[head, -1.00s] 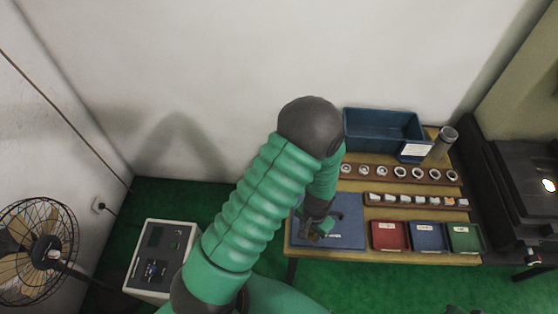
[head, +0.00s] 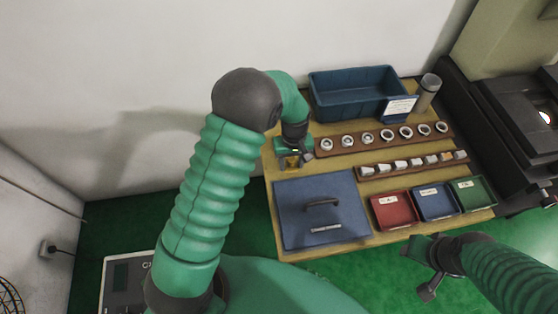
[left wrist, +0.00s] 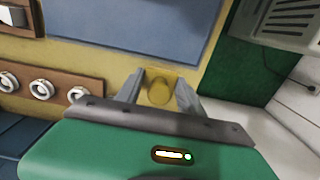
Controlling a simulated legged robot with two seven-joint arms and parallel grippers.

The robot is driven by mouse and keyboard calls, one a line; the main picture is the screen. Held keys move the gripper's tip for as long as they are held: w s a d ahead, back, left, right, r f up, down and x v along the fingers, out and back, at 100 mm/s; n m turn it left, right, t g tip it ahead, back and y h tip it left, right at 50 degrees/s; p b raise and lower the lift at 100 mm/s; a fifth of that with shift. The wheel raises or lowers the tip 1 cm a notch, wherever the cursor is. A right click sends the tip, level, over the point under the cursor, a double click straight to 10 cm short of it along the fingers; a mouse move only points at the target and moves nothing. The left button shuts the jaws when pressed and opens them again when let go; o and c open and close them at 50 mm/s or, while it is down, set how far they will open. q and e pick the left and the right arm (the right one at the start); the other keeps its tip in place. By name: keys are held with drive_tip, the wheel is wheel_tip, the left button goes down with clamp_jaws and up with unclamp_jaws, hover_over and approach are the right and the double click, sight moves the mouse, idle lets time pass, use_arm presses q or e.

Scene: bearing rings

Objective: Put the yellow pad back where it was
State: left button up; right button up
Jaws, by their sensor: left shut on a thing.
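The yellow pad (left wrist: 159,91) is between the fingers of my left gripper (left wrist: 159,98) in the left wrist view. In the head view my left gripper (head: 291,164) is over the table's left back part, behind the blue lidded box and left of the ring row. The pad shows there only as a small yellow patch. Whether it touches the table I cannot tell. My right gripper (head: 425,268) is open and empty in front of the table, below the coloured trays.
A blue flat lid with a handle (head: 345,222) covers the table's left front. Rings stand on a wooden strip (head: 393,148); a second strip (head: 375,171) holds more parts. Red (head: 393,210), blue (head: 434,202) and green (head: 472,193) trays line the front. A blue bin (head: 340,105) stands behind.

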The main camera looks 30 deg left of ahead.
use_arm(q)
hover_over(277, 164)
drive_tip(key=shift+d+f, duration=0.15)
drive_tip(key=shift+f, duration=0.45)
drive_tip(key=f, duration=0.3)
drive_tip(key=shift+s+a+f, duration=0.15)
drive_tip(key=shift+a, duration=0.1)
drive_tip(key=shift+d, duration=0.5)
drive_tip(key=o, duration=1.2)
drive_tip(key=shift+c, duration=0.2)
drive_tip(key=shift+o, duration=0.8)
drive_tip(key=shift+a+f, duration=0.1)
drive_tip(key=shift+a, duration=0.25)
drive_tip(key=shift+r, duration=0.35)
wheel_tip(277, 164, up, 11)
drive_tip(key=s+d+r+m+t, duration=0.1)
drive_tip(key=s+d+r+m, duration=0.1)
drive_tip(key=s, duration=0.6)
drive_tip(key=s+d+r+m+t, duration=0.1)
drive_tip(key=s+d+r+m, duration=0.1)
drive_tip(key=s+m, duration=0.3)
drive_tip(key=s+d, duration=0.1)
drive_tip(key=s, duration=0.2)
drive_tip(key=shift+s+d+r+t+p, duration=0.25)
drive_tip(key=shift+s+r+t+p, duration=0.05)
drive_tip(key=shift+s+r, duration=0.05)
use_arm(e)
drive_tip(key=shift+w+a+r, duration=0.2)
drive_tip(key=shift+a+r, duration=0.15)
drive_tip(key=shift+a, duration=0.15)
